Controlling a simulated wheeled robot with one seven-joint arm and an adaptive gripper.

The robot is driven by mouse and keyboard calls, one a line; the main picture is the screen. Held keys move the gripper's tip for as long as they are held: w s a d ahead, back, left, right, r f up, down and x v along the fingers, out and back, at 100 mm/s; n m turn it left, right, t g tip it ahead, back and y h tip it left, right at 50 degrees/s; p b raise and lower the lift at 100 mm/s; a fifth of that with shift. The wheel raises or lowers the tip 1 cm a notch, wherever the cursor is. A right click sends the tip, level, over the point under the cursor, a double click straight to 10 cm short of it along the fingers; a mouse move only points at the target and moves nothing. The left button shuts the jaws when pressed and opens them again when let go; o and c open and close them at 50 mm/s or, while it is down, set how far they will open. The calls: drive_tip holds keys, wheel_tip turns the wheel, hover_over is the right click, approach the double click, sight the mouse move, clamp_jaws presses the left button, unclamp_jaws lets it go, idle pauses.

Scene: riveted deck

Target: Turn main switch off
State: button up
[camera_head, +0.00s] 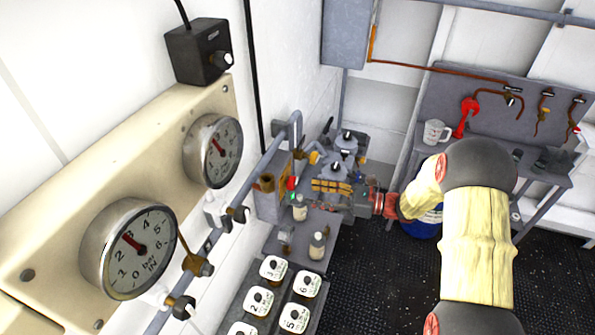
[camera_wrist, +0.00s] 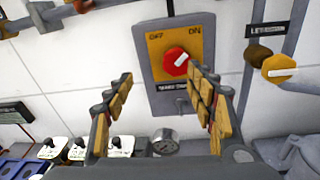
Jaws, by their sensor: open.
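The main switch (camera_wrist: 176,62) is a red knob with a white pointer on an orange plate, set in a grey wall box (camera_wrist: 146,45). OFF is printed at the plate's upper left and ON at its upper right. The pointer tilts up to the right, toward ON. My gripper (camera_wrist: 160,76) is open and faces the plate, its yellow-padded fingers on either side of the knob in the wrist view and apparently not touching it. In the head view the red knob (camera_head: 292,183) is seen from the side, left of my gripper (camera_head: 316,186).
A yellow hexagonal knob (camera_wrist: 279,68) sits on a pipe right of the switch box. Two large gauges (camera_head: 130,248) are on the left wall; a bench (camera_head: 465,115) with tools stands at the back right.

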sight(296, 184)
drive_tip(key=shift+m+t, duration=0.7)
drive_tip(key=shift+m, duration=0.2)
drive_tip(key=w+a, duration=0.1)
drive_tip(key=a, duration=0.1)
drive_tip(key=w+a+p, duration=0.1)
drive_tip(key=w+a, duration=0.1)
drive_tip(key=w+a+p, duration=0.1)
drive_tip(key=a, duration=0.1)
drive_tip(key=shift+w+f, duration=0.3)
drive_tip(key=shift+f, duration=0.05)
drive_tip(key=shift+c, duration=0.2)
drive_tip(key=c, duration=1.1)
